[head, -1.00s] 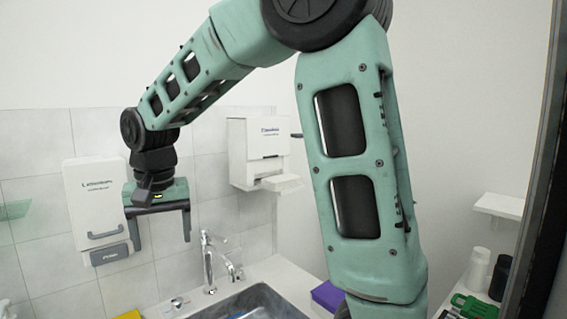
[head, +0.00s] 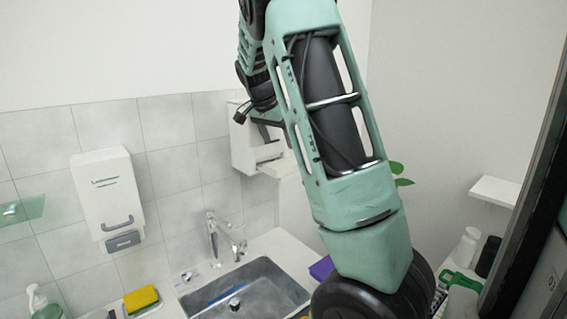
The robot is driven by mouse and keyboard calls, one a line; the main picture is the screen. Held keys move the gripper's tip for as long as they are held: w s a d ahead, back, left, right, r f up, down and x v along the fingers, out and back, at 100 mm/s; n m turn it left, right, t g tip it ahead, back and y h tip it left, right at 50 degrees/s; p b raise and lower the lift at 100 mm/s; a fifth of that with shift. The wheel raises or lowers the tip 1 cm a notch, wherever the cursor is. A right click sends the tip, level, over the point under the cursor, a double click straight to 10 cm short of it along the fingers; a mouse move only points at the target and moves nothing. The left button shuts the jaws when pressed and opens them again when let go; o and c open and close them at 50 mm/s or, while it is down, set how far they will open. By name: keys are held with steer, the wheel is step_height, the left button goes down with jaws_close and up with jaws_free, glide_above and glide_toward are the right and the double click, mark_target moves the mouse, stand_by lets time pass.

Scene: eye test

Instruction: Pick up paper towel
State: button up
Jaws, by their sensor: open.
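A white wall dispenser (head: 241,150) hangs on the tiles above the sink. White material, possibly paper towel, shows at its lower opening (head: 268,153), with a white ledge (head: 281,167) jutting out below; I cannot tell for sure which part is paper. My gripper (head: 272,137) is open, in front of the dispenser's upper right part. My own arm hides much of the gripper and the dispenser's right side. I cannot tell whether the gripper touches the dispenser, and nothing is seen held in it.
A second white dispenser (head: 108,192) hangs to the left. Below are a steel sink (head: 262,287) with a tap (head: 214,236), a yellow sponge (head: 141,298), a soap bottle (head: 42,302) and a purple block (head: 321,268). A white shelf (head: 497,191) juts from the right wall.

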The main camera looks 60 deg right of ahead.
mark_target(283, 163)
steer(key=x, duration=0.3)
steer(key=shift+p, duration=0.35)
steer(key=p+x, duration=0.2)
steer(key=x, duration=0.1)
steer(key=p+x, duration=0.1)
steer(key=shift+w+a+f, duration=0.1)
steer(key=shift+a+f, duration=0.1)
steer(key=shift+f, duration=0.2)
steer(key=shift+d+f, duration=0.1)
steer(key=shift+f, duration=0.35)
steer(key=c, duration=0.7)
